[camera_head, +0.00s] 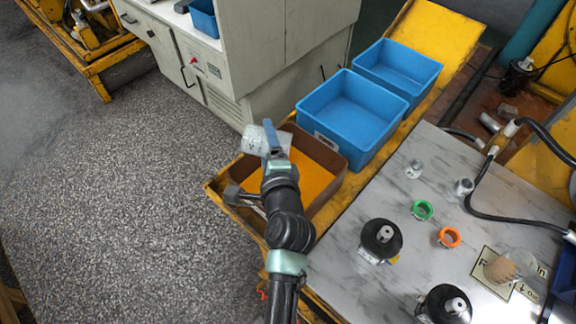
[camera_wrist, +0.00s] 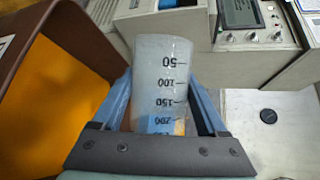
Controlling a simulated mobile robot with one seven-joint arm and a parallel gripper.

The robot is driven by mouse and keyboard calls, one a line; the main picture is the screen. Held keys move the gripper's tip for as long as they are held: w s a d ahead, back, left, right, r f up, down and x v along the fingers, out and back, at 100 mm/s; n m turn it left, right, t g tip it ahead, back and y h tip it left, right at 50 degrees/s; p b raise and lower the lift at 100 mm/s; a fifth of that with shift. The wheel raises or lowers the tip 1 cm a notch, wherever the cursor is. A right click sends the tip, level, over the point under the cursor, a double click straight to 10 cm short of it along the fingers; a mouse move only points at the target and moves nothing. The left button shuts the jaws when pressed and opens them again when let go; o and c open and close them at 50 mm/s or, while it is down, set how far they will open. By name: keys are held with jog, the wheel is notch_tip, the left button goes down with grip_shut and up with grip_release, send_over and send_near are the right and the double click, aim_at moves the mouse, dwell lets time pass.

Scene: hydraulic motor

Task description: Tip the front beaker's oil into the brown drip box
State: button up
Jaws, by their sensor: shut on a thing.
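My gripper (camera_head: 272,142) is shut on a clear beaker (camera_head: 251,140), above the far left rim of the brown drip box (camera_head: 325,160). In the wrist view, my gripper (camera_wrist: 163,100) has a blue finger on each side of the beaker (camera_wrist: 162,62). Its printed scale appears upside down, with 50 toward the far end. The beaker looks tilted; I cannot tell whether it holds oil. The box also shows at the left of the wrist view (camera_wrist: 85,38), with a yellow-orange inside. My arm hides part of the box in the head view.
Two blue bins (camera_head: 350,110) (camera_head: 398,65) stand behind the box on a yellow bench. A marbled table (camera_head: 345,235) at right holds black motor parts (camera_head: 381,238), green and orange rings, and another beaker (camera_head: 515,265). A grey cabinet (camera_head: 245,80) stands behind.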

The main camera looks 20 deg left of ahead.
dwell(0.3)
jog(key=shift+a+n+p, duration=0.2)
jog(key=shift+n+p, duration=0.2)
jog(key=shift+p, duration=0.7)
jog(key=shift+f+n+h+p, duration=0.3)
jog(key=shift+f+h+p, duration=0.2)
jog(key=shift+p, duration=0.1)
jog(key=shift+s+a+r+p, duration=0.1)
jog(key=shift+a+r+p, duration=0.05)
jog(key=shift+p, duration=0.4)
jog(key=shift+a+n+h+p, duration=0.1)
jog(key=shift+n+h+p, duration=0.35)
jog(key=shift+p, duration=0.4)
jog(key=shift+f, duration=0.45)
jog(key=shift+r+n+g+p, duration=0.15)
jog(key=shift+n+g+p, duration=0.15)
jog(key=shift+p, duration=0.45)
jog(key=h+p, duration=0.1)
jog(key=p, duration=0.1)
jog(key=shift+a+n+p, duration=0.15)
jog(key=shift+n+p, duration=0.2)
jog(key=shift+f+p, duration=0.2)
jog(key=shift+p, duration=0.6)
